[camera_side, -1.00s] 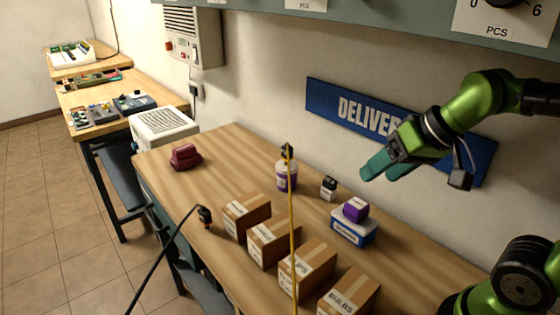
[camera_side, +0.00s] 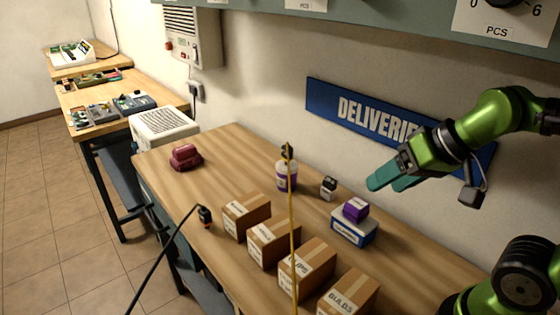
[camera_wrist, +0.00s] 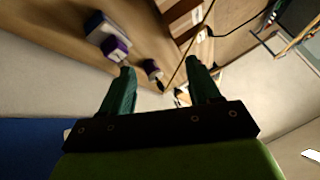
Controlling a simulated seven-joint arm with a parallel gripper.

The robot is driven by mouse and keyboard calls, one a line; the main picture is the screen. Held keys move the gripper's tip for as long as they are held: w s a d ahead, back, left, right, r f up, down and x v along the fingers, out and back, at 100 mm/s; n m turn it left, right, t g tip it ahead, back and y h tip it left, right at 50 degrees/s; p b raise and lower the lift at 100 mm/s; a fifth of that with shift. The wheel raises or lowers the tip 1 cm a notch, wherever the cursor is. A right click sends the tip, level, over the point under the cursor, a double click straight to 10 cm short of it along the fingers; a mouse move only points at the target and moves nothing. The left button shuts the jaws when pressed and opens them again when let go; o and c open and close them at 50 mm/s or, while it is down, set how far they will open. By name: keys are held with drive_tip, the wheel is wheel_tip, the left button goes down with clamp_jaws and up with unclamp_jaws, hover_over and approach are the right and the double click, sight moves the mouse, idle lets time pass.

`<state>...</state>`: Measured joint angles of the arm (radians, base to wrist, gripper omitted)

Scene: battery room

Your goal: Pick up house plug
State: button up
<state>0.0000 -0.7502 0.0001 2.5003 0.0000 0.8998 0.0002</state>
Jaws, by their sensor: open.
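Two plug-like cable ends show, and I cannot tell which is the house plug. One dark plug (camera_side: 205,216) ends a black cable at the table's front edge. Another dark end (camera_side: 287,151) tops a yellow cable near a white and purple tub. My gripper (camera_side: 384,183) is open and empty, held above the table at the right, in front of the blue sign and apart from both cable ends. Its two teal fingers also show spread in the wrist view (camera_wrist: 160,68), with the boxes and the cables beyond them.
Several cardboard boxes (camera_side: 270,244) line the table's front. A white and blue box (camera_side: 352,232) with a purple box (camera_side: 356,210) on it stands below my gripper. A small black box (camera_side: 328,188) is nearby. A dark red object (camera_side: 186,157) lies far left, with bare table around it.

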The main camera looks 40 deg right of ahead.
drive_tip(key=shift+c, duration=0.6)
